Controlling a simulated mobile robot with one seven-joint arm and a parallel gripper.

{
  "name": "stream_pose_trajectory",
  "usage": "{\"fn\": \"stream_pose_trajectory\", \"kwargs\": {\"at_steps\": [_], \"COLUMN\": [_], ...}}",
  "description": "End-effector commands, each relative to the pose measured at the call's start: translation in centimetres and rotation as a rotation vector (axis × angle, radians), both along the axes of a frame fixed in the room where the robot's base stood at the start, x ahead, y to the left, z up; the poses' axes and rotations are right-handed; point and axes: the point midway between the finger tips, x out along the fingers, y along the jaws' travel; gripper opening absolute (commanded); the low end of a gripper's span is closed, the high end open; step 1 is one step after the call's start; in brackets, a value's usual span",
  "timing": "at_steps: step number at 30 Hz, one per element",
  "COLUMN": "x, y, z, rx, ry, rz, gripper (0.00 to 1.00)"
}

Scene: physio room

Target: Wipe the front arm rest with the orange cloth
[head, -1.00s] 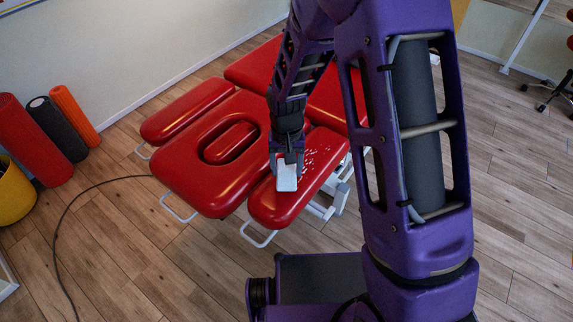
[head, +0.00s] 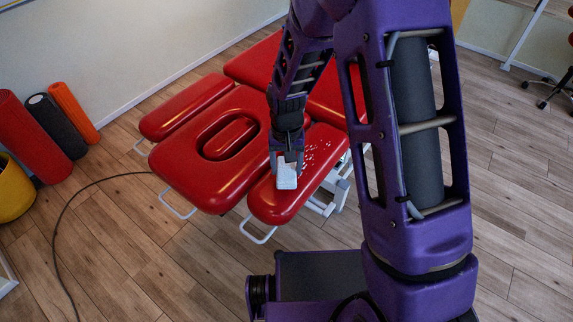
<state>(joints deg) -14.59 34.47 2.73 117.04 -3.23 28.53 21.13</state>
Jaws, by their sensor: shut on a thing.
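The front arm rest (head: 270,206) is a red glossy pad on the near right side of the treatment table, with white specks (head: 322,150) scattered over its farther part. My gripper (head: 286,166) points down over the middle of this pad. It is shut on a pale, whitish block-like thing (head: 287,177), which is at or just above the pad; I cannot tell if it touches. No orange cloth shows; the held thing looks white, not orange. My gripper and arm hide part of the pad and specks.
The red table's headrest section (head: 185,178) with an oval opening and the other arm rest (head: 188,104) lie to the left. Rolled mats (head: 55,140) and a yellow tub (head: 14,190) stand far left. A dark cable (head: 62,222) crosses the floor. A wheeled chair (head: 553,88) is far right.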

Motion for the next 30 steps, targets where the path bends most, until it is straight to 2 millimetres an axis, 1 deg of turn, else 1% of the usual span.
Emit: {"fn": "stream_pose_trajectory", "kwargs": {"at_steps": [22, 26, 30], "x": [0.0, 0.1, 0.6], "y": [0.0, -0.1, -0.5], "z": [-1.6, -1.5, -1.5], "rx": [0.000, 0.000, 0.000], "ry": [0.000, 0.000, 0.000], "rz": [0.000, 0.000, -0.003], "gripper": [0.22, 0.22, 0.22]}}
